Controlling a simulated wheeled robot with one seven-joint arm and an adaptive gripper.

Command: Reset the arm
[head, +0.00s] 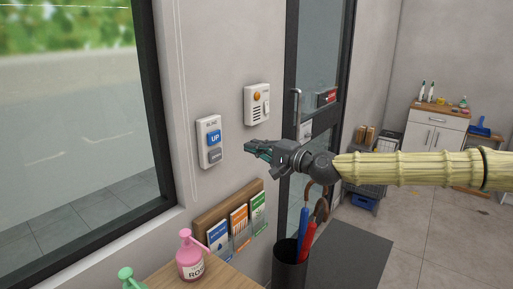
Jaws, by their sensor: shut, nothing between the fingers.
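My arm reaches in from the right edge of the head view, stretched out level toward the wall. My gripper (262,150) is shut and empty. In the picture it lies just right of a white blind switch panel (209,142) with a blue UP button (214,137) and a grey button (214,156) below it. I cannot tell how far the fingertips are from the wall. The gripper is below a white wall box (257,104) with an orange button and a speaker grille.
A leaflet rack (206,214) hangs below the panel. A pink spray bottle (190,258) and a green one (127,278) stand at the bottom. An umbrella stand (289,271) is beneath my arm, by the glass door (318,75). A white cabinet (434,135) stands far right.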

